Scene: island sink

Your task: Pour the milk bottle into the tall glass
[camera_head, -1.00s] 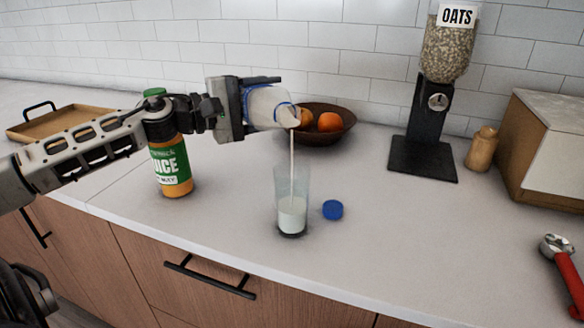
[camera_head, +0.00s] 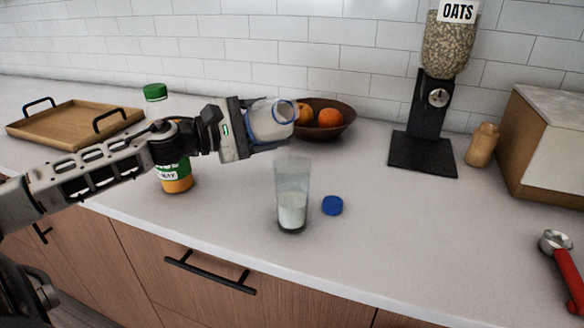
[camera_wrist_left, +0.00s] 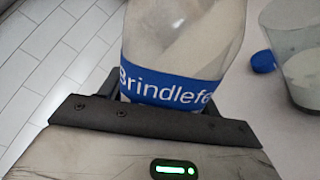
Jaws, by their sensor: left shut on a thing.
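The milk bottle (camera_head: 268,122) is clear with a blue label and lies tilted nearly on its side, mouth to the right. My left gripper (camera_head: 248,128) is shut on it and holds it above the counter, up and to the left of the tall glass. In the left wrist view the bottle (camera_wrist_left: 185,40) shows its label and some white milk inside. The tall glass (camera_head: 292,194) stands upright on the counter, with milk in its lower half. No stream shows between bottle and glass. The glass (camera_wrist_left: 298,60) is partly cut off at the wrist view's right edge. My right gripper is not seen.
A blue cap (camera_head: 332,205) lies right of the glass. A juice bottle (camera_head: 176,180) stands behind my left arm. A fruit bowl (camera_head: 338,130) is just behind the milk bottle.

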